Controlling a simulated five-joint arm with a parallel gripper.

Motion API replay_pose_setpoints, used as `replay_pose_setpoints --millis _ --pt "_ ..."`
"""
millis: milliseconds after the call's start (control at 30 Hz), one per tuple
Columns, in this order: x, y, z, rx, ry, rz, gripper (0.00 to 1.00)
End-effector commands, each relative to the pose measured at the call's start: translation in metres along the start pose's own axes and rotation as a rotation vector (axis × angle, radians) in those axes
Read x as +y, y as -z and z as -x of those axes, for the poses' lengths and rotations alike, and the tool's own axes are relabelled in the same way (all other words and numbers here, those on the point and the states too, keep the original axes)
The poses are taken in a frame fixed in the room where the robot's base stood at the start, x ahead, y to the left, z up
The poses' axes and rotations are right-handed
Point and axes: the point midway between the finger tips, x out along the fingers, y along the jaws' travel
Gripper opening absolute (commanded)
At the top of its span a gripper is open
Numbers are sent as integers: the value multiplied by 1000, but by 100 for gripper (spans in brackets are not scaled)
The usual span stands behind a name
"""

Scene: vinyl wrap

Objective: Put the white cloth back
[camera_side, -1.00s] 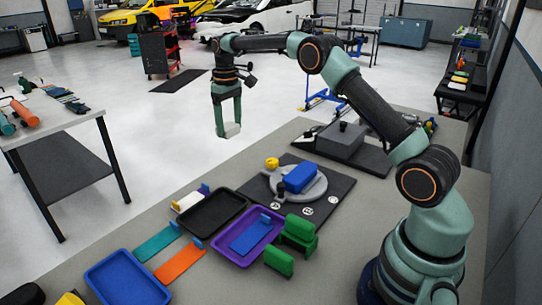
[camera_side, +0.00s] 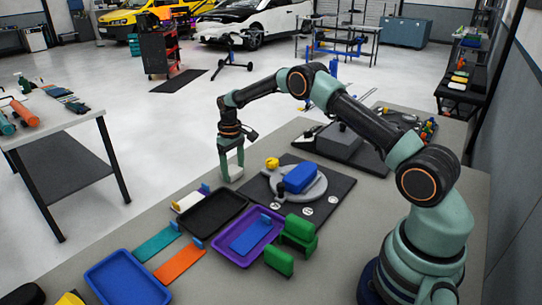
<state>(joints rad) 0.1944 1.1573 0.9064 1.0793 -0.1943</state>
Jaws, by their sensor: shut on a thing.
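My gripper (camera_side: 231,158) is above the back edge of the grey workbench, fingers pointing down. It is shut on a small white piece, which looks like the white cloth (camera_side: 235,174), held between the fingertips. The gripper is left of the black mat and behind the black tray. A flat whitish strip (camera_side: 187,203) with small yellow and blue uprights lies on the bench, nearer the camera and to the left of the gripper. Whether the cloth touches the bench is hard to tell.
A black tray (camera_side: 192,219), a purple tray (camera_side: 221,247) with a blue piece and a blue tray (camera_side: 113,279) stand in front. Teal (camera_side: 156,244) and orange (camera_side: 180,263) strips lie between. The black mat (camera_side: 338,190) bears a grey disc with a blue block (camera_side: 300,178). Green blocks (camera_side: 299,229) stand near my base.

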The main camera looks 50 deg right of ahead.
Motion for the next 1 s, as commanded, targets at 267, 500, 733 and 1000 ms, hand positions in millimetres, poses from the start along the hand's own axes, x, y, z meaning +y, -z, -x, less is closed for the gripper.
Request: replay_pose_setpoints --millis 267,500,733,1000 --pt "0 0 -1 1 0 0 29" --pt "0 0 -3 2 0 0 100" --pt "0 1 1 2 0 0 100" --pt "0 2 43 7 -1 0 100"
